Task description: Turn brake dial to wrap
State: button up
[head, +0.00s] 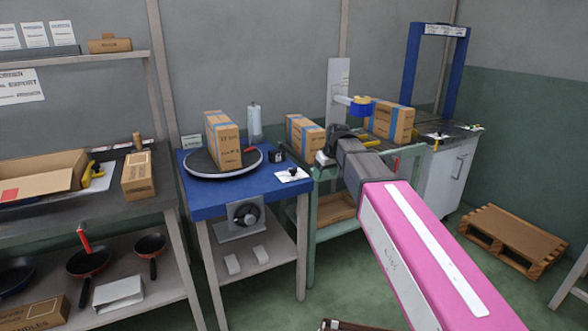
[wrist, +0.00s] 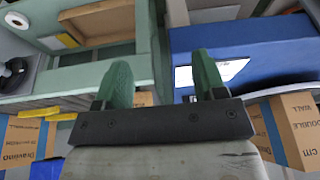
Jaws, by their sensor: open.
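The brake dial is a small black knob (head: 292,171) on a white plate (head: 296,176), at the right front corner of the blue turntable table (head: 205,205). In the wrist view the white plate (wrist: 228,71) lies on the blue surface, partly behind the right green finger. The knob is not clear there, and its setting cannot be read. My gripper (head: 322,158) is in the air just right of the plate in the head view, apart from it. Its two green fingers (wrist: 163,75) are spread with nothing between them.
A carton (head: 223,143) stands on the round black turntable (head: 190,172), with a small black device (head: 276,156) beside it. A pallet (head: 510,238) lies on the floor at right.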

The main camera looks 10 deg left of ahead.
aim_at(293, 169)
jog(key=a+r+n+y, duration=0.1)
jog(key=a+r+n, duration=0.1)
jog(key=a+r, duration=0.75)
jog(key=x, duration=1.1)
jog(key=shift+w+d+f, duration=0.1)
jog(key=shift+w+f, duration=0.1)
jog(key=shift+w, duration=0.25)
jog(key=c, duration=0.9)
